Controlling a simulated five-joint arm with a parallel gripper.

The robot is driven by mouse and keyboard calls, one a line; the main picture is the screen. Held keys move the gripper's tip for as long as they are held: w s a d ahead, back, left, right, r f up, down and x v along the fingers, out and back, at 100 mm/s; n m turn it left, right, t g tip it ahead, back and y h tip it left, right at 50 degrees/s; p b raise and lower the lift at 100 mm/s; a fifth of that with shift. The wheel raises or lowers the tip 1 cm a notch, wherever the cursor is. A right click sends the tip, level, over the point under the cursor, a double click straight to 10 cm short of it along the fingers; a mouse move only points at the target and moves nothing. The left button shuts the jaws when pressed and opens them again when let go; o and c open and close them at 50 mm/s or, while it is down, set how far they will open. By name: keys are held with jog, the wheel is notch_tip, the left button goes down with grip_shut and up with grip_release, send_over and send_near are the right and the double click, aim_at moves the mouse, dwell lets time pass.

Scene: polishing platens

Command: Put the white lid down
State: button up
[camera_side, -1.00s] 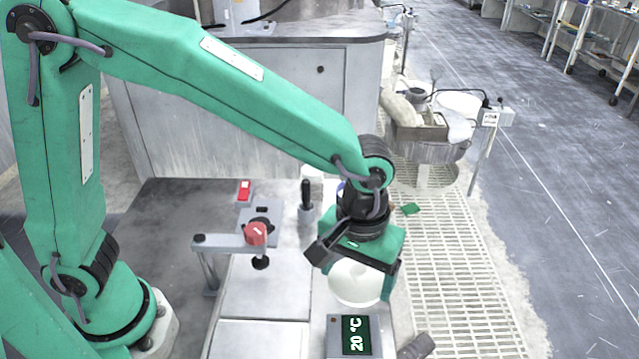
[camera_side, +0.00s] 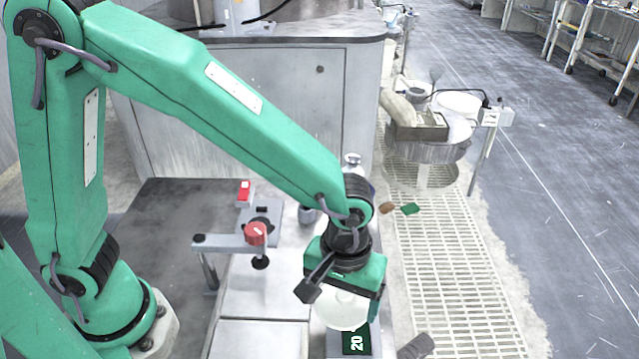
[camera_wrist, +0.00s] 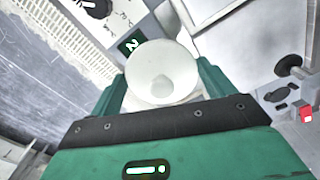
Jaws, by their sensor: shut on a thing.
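The white lid (camera_side: 341,309) is round and hangs below my gripper (camera_side: 340,291) in the side view. In the wrist view the lid (camera_wrist: 163,72) sits between the two green fingers of my gripper (camera_wrist: 162,84), which are shut on it. A paler round patch shows near its middle. Whether the lid touches the box or the bench cannot be told.
A bracket with a red knob (camera_side: 256,234) stands left of my gripper. A red switch (camera_side: 244,192) is behind it. A silver-topped bottle (camera_side: 352,166) stands behind my wrist. A grey cylinder (camera_side: 417,347) lies at the front right. Bare bench panel (camera_side: 262,338) shows left of the lid.

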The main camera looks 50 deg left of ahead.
jog(key=w+a+f, duration=0.1)
jog(key=w, duration=0.1)
jog(key=w+a+f, duration=0.1)
jog(key=w+f, duration=0.1)
jog(key=w+a+f, duration=0.1)
jog(key=w, duration=0.2)
jog(key=shift+a+f, duration=0.35)
jog(key=shift+s+f, duration=0.1)
jog(key=shift+f, duration=1.9)
jog(key=shift+f, duration=0.1)
jog(key=o, duration=0.9)
notch_tip(320, 180, up, 12)
jog(key=shift+r, duration=0.15)
